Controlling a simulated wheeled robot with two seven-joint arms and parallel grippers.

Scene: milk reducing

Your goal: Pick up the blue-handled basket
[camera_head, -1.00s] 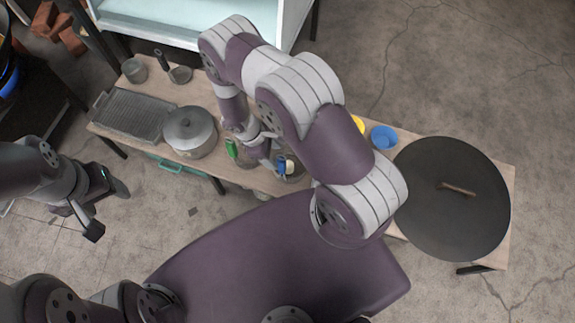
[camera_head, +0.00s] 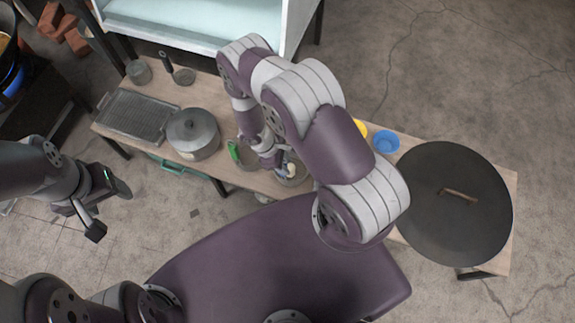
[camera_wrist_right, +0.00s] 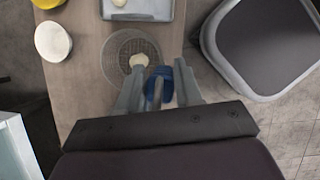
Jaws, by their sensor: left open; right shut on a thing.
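The blue-handled basket (camera_head: 296,180) is near the table's front edge, left of the middle, mostly hidden by my right arm. In the right wrist view its blue handle (camera_wrist_right: 160,76) is between the two fingers of my right gripper (camera_wrist_right: 160,66), which is shut on it. A round wire mesh (camera_wrist_right: 119,42) with a pale lump on it shows just beyond the fingertips. In the head view my right gripper (camera_head: 280,163) is low over the table, partly hidden. My left gripper (camera_head: 108,211) is open and empty, off the table's left front side.
A green-handled basket (camera_head: 234,151) stands left of my right gripper, with a lidded pot (camera_head: 193,134) and a grill tray (camera_head: 137,115) further left. A blue bowl (camera_head: 386,142) and a large dark round lid (camera_head: 446,215) are at the right.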

